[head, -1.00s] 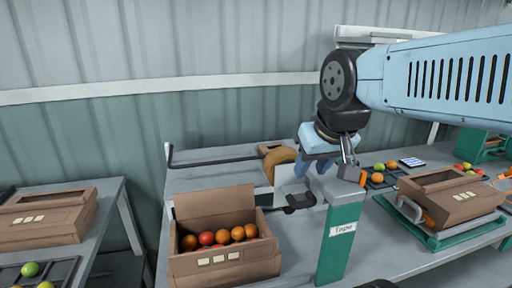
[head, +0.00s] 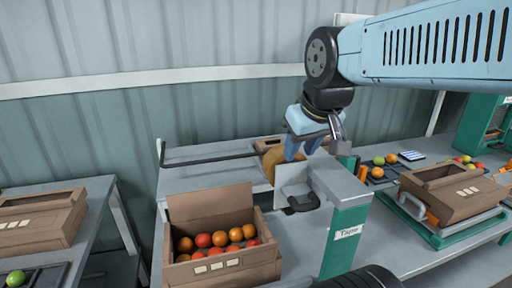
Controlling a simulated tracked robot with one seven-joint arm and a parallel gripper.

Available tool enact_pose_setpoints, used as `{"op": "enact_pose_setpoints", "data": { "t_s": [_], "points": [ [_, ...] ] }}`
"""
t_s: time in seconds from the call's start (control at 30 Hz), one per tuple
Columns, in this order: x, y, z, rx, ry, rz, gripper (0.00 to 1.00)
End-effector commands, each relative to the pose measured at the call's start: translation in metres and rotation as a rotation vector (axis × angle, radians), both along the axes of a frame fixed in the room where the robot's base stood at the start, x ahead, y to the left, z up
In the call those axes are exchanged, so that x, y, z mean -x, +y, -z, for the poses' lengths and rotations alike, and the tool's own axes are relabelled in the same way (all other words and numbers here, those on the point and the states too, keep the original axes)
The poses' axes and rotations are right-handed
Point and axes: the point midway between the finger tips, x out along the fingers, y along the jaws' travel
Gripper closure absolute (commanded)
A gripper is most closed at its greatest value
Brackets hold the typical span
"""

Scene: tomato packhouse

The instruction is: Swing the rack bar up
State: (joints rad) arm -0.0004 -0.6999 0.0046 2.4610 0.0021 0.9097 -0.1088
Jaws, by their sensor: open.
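A thin dark bar (head: 212,158), which looks like the rack bar, lies nearly level along the back of the grey table (head: 190,180). Its left end bends upward, and its right end runs to the tan tape roll (head: 272,165). My gripper (head: 301,157) points down with its blue fingers apart, to the right of the bar's right end. In the picture it overlaps the area of the roll and the pale plate beside it. The gripper looks empty. I cannot tell whether it touches anything there.
An open carton of red and orange tomatoes (head: 222,265) stands in front. A green post labelled Tape (head: 345,235) is right of it. Another carton (head: 450,195) sits on a green-based stand at right. A corrugated wall stands behind.

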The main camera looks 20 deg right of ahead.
Motion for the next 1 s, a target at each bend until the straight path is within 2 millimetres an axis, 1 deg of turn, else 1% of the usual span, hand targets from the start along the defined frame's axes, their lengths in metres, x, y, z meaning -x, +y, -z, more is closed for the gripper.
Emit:
{"op": "enact_pose_setpoints", "data": {
  "t_s": [0.2, 0.47, 0.7, 0.8, 0.9, 1.0],
  "points": [
    [-0.049, 0.000, -0.015, 0.128, 0.062, -0.277, 0.60],
    [-0.115, -0.001, -0.023, 0.274, 0.130, -0.654, 0.60],
    [-0.178, -0.002, -0.018, 0.384, 0.185, -1.006, 0.60],
    [-0.201, -0.003, -0.013, 0.420, 0.201, -1.139, 0.60],
    [-0.220, -0.003, -0.008, 0.447, 0.213, -1.247, 0.60],
    [-0.232, -0.003, -0.004, 0.465, 0.220, -1.322, 0.60]
  ]
}}
